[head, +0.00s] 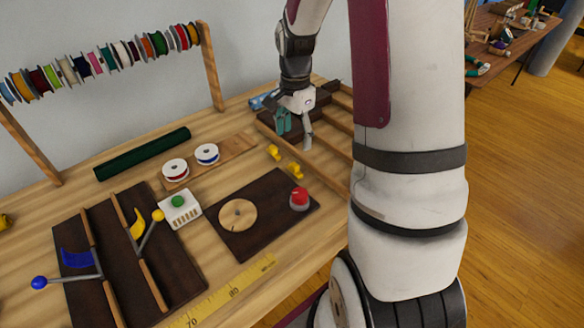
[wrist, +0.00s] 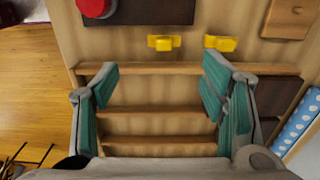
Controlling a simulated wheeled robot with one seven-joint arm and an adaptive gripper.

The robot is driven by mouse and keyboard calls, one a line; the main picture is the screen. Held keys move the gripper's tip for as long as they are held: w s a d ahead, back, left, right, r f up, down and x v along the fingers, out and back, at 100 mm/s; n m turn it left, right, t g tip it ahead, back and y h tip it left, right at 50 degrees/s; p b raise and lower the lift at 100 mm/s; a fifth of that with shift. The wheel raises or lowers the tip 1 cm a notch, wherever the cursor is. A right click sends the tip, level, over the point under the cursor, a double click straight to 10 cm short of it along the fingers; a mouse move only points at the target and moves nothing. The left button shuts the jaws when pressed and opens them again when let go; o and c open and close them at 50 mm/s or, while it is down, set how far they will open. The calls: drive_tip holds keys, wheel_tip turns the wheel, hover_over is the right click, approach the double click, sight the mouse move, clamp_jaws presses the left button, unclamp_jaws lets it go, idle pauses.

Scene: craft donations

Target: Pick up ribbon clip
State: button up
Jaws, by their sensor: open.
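Two small yellow clips, likely the ribbon clips, lie on the wooden tabletop. In the head view one (head: 273,152) is farther left and the other (head: 295,170) nearer the dark board. In the wrist view they sit near the top, one left (wrist: 165,42) and one right (wrist: 221,43), just beyond a wooden rail. My gripper (head: 295,131) is open and empty, with teal finger pads. It hangs over the slatted wooden rack (head: 333,133), apart from the clips. In the wrist view the gap between its fingers (wrist: 160,90) shows only rack slats and tabletop.
A dark board (head: 252,250) with a red button (head: 299,198) lies near the clips. Two ribbon spools (head: 175,170) rest on a wooden strip. A blue dotted item (wrist: 298,125) lies right of the rack in the wrist view. More spools hang on a back rail (head: 207,65).

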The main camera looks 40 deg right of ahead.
sight(295, 165)
wheel_tip(295, 165, down, 7)
drive_tip(key=shift+f, duration=0.2)
drive_tip(key=shift+w+d+f, duration=0.1)
drive_tip(key=shift+w+f, duration=0.05)
drive_tip(key=shift+f, duration=1.2)
drive_tip(key=shift+w+d+f, duration=0.1)
drive_tip(key=shift+f, duration=1.2)
drive_tip(key=shift+c, duration=0.3)
drive_tip(key=c, duration=0.7)
